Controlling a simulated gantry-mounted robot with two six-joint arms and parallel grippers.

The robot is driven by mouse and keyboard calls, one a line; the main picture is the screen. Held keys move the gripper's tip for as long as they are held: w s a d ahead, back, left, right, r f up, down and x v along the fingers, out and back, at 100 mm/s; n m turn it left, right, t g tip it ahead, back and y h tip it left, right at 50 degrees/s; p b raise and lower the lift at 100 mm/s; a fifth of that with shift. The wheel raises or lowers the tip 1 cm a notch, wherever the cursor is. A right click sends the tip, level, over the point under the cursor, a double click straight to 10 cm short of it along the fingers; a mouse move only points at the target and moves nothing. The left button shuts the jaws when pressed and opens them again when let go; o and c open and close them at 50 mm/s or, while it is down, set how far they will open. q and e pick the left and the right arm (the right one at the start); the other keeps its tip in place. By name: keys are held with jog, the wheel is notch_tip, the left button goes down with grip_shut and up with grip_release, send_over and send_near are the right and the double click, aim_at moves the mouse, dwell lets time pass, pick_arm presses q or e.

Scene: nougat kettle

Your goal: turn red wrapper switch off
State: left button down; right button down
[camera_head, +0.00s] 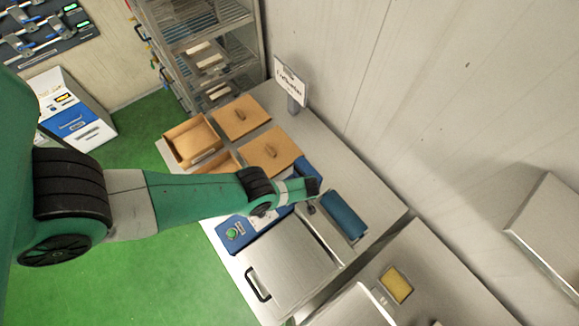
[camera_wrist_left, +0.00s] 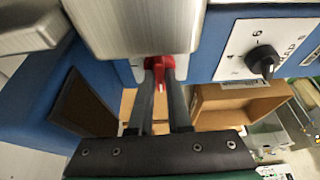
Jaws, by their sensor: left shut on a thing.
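In the left wrist view the red switch (camera_wrist_left: 159,68) sits on a pale plate on the blue wrapper housing (camera_wrist_left: 212,50), just under a metal cover. My left gripper (camera_wrist_left: 160,76) has its two black fingers closed around it, one on each side. In the head view my left arm comes in from the left, and its gripper (camera_head: 313,188) is over the wrapper machine beside the blue roll (camera_head: 343,213). The red switch is hidden there behind my arm and the machine. My right gripper is not in view.
A black rotary knob (camera_wrist_left: 262,63) on a white plate is right of the red switch. A metal cover (camera_wrist_left: 135,25) hangs close above it. Brown boxes (camera_head: 268,150) stand on the steel table behind my arm. A steel lid with a black handle (camera_head: 257,286) is in front.

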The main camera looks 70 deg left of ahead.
pick_arm(q)
jog(key=c, duration=0.9)
grip_release()
jog(key=shift+o, duration=0.2)
